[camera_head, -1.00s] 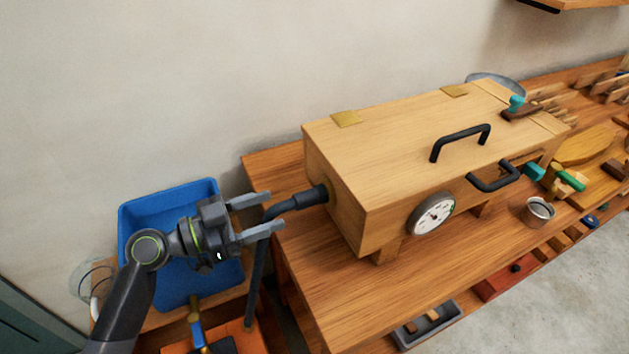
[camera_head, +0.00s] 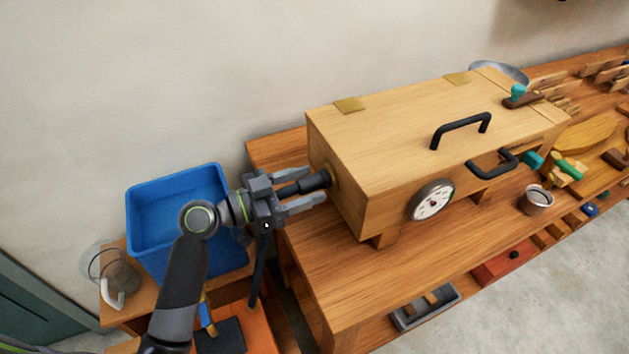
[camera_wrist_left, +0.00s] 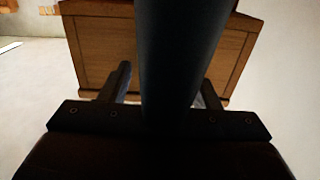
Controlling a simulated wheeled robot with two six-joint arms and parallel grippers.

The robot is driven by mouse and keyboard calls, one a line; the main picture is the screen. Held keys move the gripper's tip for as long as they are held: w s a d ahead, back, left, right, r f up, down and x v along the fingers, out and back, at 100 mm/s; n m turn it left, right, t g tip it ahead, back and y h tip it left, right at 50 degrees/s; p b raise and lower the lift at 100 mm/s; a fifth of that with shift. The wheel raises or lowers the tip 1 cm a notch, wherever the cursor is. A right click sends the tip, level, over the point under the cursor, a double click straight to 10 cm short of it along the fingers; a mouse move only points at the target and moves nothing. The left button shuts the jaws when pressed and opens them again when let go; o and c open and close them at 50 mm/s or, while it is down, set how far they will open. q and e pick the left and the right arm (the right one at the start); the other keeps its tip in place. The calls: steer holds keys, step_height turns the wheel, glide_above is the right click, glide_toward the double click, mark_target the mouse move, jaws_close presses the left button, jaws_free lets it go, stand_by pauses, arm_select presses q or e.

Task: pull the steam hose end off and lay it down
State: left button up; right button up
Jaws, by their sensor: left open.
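The black steam hose end (camera_head: 316,182) is plugged into the left end of the wooden steam box (camera_head: 349,212). My left gripper (camera_head: 314,187) is open, its two fingers on either side of the hose end and pointing at the box. In the left wrist view the dark hose (camera_wrist_left: 180,50) runs between the open fingers, with the box end (camera_wrist_left: 95,45) beyond. The hose hangs down below my gripper. Whether a finger touches the hose cannot be told. My right gripper is not in view.
A blue bin (camera_head: 150,222) stands left of the bench, close to my left gripper. The bench top (camera_head: 330,285) in front of the box is clear at its left end. A dial gauge (camera_head: 431,201) and a metal cup (camera_head: 538,198) are farther right.

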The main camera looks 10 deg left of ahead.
arm_select(q)
steer(key=shift+x, duration=0.85)
steer(key=shift+b, duration=0.9)
stand_by(0.3)
jaws_close()
steer(key=shift+b+v, duration=1.05)
steer(key=shift+v, duration=1.95)
